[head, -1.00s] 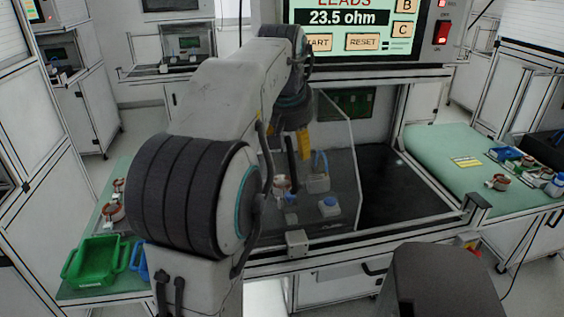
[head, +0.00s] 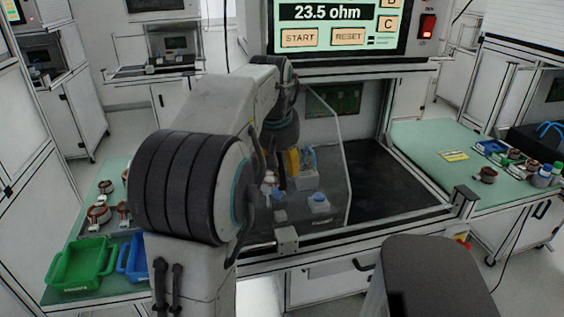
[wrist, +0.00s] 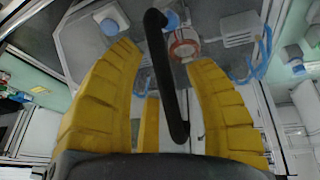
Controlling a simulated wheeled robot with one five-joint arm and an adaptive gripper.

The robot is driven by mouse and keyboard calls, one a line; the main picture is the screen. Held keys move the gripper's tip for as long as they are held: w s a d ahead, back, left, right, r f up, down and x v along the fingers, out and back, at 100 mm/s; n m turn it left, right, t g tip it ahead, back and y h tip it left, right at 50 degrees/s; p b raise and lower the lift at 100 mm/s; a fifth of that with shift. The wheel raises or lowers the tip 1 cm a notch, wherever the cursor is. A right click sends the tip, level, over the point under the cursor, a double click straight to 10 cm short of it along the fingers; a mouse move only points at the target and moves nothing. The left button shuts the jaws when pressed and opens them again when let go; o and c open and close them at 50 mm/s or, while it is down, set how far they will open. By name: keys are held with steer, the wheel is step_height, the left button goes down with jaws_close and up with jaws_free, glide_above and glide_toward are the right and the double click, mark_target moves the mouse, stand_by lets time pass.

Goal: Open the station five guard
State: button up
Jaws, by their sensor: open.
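The station guard is a clear panel (head: 338,190) in the middle of the head view, across the left part of the test bay. Its right edge stands away from the right post, where the bay's dark floor shows uncovered. A black bar handle (wrist: 163,75) shows large in the wrist view. My gripper (wrist: 168,58) is open, with its yellow fingers on either side of the handle and visible space between. I cannot tell whether a finger touches it. In the head view my gripper (head: 293,162) is partly hidden behind my arm.
A stator (wrist: 184,45) and blue leads (wrist: 262,55) sit beyond the handle. A screen (head: 338,25) reading 23.5 ohm stands above the bay. Green (head: 80,265) and blue (head: 132,258) bins lie at left. The right bench (head: 425,140) holds several parts.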

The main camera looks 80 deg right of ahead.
steer(key=shift+d+f, duration=0.1)
steer(key=shift+f, duration=0.1)
jaws_close()
stand_by(0.6)
